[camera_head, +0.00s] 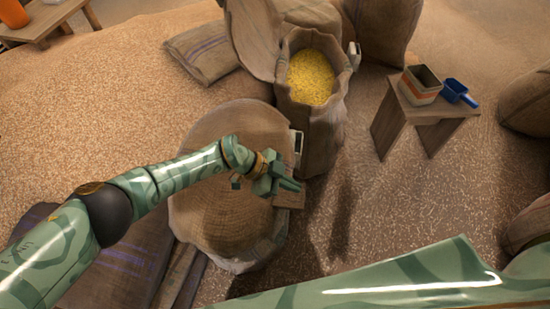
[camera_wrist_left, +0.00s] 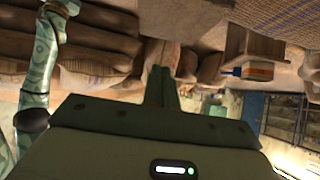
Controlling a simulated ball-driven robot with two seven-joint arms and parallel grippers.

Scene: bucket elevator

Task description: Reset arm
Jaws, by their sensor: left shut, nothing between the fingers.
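My left arm comes in from the left in the head view. Its gripper (camera_head: 290,185) is over the right edge of a large round burlap sack (camera_head: 215,190), beside a small wooden piece (camera_head: 290,200). I cannot tell whether it touches either. The two dark fingers (camera_wrist_left: 161,85) are together and empty in the left wrist view. A green patterned part of my body crosses the lower right of the head view. My right gripper is not in view.
An open sack of yellow grain (camera_head: 311,78) stands behind the gripper. A small wooden stool (camera_head: 432,113) at the right bears a striped box (camera_head: 420,87) and a blue scoop (camera_head: 457,92). Flat folded sacks (camera_head: 203,52) lie at the back. Grain-covered floor is clear between sack and stool.

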